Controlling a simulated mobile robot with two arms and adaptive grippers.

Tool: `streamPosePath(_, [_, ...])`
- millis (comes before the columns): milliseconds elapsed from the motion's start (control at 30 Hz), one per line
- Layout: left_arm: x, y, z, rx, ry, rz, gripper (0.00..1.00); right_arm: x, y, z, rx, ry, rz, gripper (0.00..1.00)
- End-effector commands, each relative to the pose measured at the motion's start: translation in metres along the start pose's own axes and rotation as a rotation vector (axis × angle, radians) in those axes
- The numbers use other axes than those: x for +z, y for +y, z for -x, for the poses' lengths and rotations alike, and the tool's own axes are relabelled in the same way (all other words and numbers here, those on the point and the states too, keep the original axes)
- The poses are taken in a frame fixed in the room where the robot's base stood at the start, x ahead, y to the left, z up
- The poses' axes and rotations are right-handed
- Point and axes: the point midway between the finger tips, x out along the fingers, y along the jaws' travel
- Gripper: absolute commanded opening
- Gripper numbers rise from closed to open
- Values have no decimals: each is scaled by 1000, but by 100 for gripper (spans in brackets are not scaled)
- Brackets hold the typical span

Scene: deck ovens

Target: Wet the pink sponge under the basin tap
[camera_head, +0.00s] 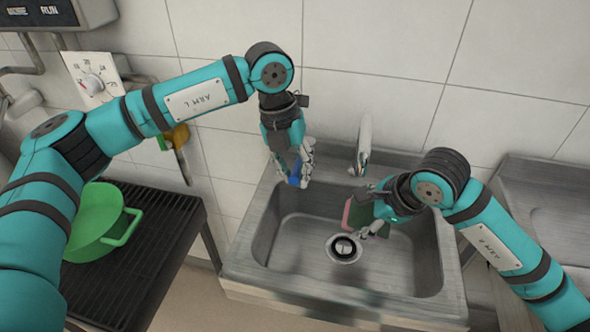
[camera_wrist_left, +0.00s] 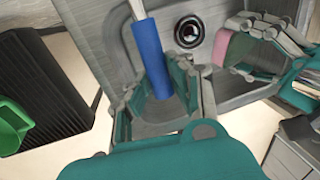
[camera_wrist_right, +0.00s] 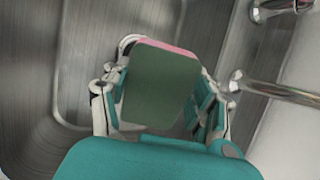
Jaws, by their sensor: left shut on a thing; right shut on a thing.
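The pink sponge (camera_head: 348,215) has a green face, which fills much of the right wrist view (camera_wrist_right: 160,88). My right gripper (camera_head: 367,215) is shut on it inside the steel basin (camera_head: 310,283), near the drain. The basin tap (camera_head: 364,145) stands at the basin's back rim. Its spout (camera_wrist_right: 280,92) ends to the right of the sponge in the right wrist view. No water stream shows. My left gripper (camera_head: 293,172) is shut on a blue handle (camera_wrist_left: 155,62) at the basin's back left. A pale rod extends from that handle; its attachment is not clear.
A green pan (camera_head: 98,222) sits on a black ribbed rack (camera_head: 165,245) to the left. A round drain (camera_head: 344,247) lies in the basin floor. A dial panel (camera_head: 92,82) is on the tiled wall. Another steel surface (camera_head: 540,190) stands at right.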

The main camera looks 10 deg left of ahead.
Motion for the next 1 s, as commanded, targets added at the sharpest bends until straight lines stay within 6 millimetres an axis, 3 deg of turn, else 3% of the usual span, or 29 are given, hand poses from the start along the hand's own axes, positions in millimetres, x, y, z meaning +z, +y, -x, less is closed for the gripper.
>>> streamPosePath(300, [0,1,0,0,1,-2,0,0,0,0,0,0,0,34])
streamPosePath(600, [3,21,4,0,31,-152,0,0,0,0,0,0,0,34])
streamPosePath(900, [3,22,5,1,32,-161,0,0,0,0,0,0,0,34])
streamPosePath(933, [3,22,5,2,32,-161,23,0,0,0,0,0,0,35])
streamPosePath(1000, [3,22,5,1,32,-161,32,0,0,0,0,0,0,35])
